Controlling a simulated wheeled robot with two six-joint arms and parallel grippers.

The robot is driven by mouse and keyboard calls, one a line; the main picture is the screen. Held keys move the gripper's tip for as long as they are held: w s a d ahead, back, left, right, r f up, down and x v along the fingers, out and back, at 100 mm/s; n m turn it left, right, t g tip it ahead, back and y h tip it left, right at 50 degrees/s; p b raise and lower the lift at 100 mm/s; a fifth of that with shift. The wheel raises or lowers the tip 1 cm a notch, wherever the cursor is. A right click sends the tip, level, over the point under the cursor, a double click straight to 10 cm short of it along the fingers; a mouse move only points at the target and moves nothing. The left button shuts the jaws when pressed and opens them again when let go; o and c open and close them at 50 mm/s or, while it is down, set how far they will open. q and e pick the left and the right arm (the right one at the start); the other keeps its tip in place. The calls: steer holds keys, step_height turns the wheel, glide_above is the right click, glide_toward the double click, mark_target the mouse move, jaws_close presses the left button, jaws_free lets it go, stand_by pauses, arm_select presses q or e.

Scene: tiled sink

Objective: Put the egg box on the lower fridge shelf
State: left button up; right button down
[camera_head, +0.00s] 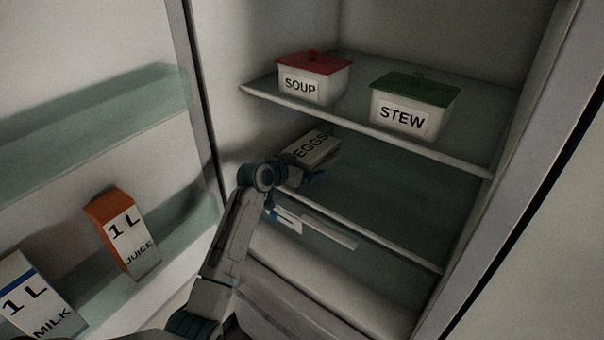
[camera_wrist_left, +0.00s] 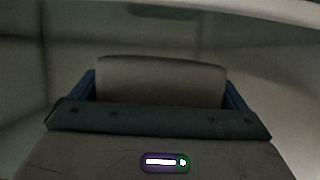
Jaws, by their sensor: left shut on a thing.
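The egg box (camera_head: 318,147), a grey box marked EGGS, is inside the fridge below the upper shelf, towards the left side. My left gripper (camera_head: 300,175) is shut on it from the front. In the left wrist view the egg box (camera_wrist_left: 160,82) fills the space between the two blue fingers of the left gripper (camera_wrist_left: 162,92). The lower fridge shelf (camera_head: 385,215) lies under the box; I cannot tell whether the box touches it. My right gripper is in neither view.
The upper shelf (camera_head: 465,158) holds a soup tub (camera_head: 312,77) with a red lid and a stew tub (camera_head: 413,103) with a green lid. A juice carton (camera_head: 124,233) and a milk carton (camera_head: 38,297) stand in the door at left. The lower shelf's right side is clear.

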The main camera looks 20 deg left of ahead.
arm_select(q)
step_height(320, 180, down, 2)
steer(key=shift+d+f+p, duration=0.1)
steer(key=shift+p, duration=0.3)
steer(key=shift+f, duration=0.3)
steer(key=o, duration=0.9)
steer(key=shift+f, duration=0.2)
steer(key=shift+o, duration=0.2)
steer(key=shift+r, duration=0.1)
steer(key=shift+s+r, duration=0.1)
steer(key=shift+s, duration=0.05)
